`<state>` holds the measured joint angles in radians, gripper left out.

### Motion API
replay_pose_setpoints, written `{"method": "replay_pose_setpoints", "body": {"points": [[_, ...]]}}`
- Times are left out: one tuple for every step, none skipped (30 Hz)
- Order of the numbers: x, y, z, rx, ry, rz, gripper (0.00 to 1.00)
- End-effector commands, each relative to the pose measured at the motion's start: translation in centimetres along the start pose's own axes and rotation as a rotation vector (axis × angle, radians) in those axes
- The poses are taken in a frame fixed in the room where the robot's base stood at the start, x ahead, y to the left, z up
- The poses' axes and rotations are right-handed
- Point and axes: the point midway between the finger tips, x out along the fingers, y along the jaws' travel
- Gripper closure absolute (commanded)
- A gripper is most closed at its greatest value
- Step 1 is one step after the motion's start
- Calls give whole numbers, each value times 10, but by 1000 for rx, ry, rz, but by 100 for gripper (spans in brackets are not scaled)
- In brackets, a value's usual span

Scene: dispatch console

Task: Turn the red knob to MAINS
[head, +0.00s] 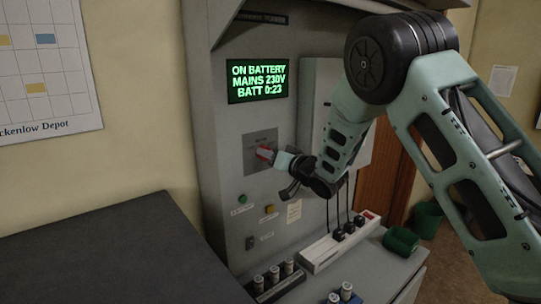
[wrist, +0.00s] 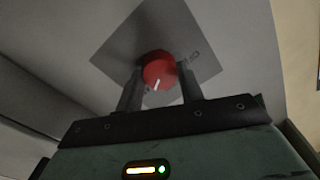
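The red knob (head: 265,153) sits on a grey square plate (head: 259,143) on the console front. In the wrist view the knob (wrist: 159,71) has a white pointer mark toward its lower edge; small lettering on the plate (wrist: 203,62) is too blurred to read. My gripper (head: 283,160) is at the knob, coming from the right in the head view. In the wrist view the two fingers of my gripper (wrist: 160,78) stand on either side of the knob, close to it. Whether they press on it I cannot tell.
Below the knob are a green button (head: 242,198) and a yellow one (head: 269,208). The dark desktop (head: 110,255) is bare.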

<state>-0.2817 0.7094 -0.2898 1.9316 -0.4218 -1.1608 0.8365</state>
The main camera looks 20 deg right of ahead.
Motion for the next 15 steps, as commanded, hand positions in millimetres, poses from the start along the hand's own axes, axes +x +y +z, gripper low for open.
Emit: {"method": "replay_pose_setpoints", "body": {"points": [[0,0,0,0,0,0,79],[0,0,0,0,0,0,85],[0,0,0,0,0,0,85],[0,0,0,0,0,0,85],[0,0,0,0,0,0,85],[0,0,0,-1,0,0,85],[0,0,0,-3,0,0,85],[0,0,0,-5,0,0,85],[0,0,1,-10,0,0,85],[0,0,1,-14,0,0,85],[0,1,1,-21,-1,0,85],[0,1,2,-33,-1,0,85],[0,1,2,-43,-1,0,85],[0,1,3,-54,-1,0,85],[0,1,3,-74,-2,0,85]]}}
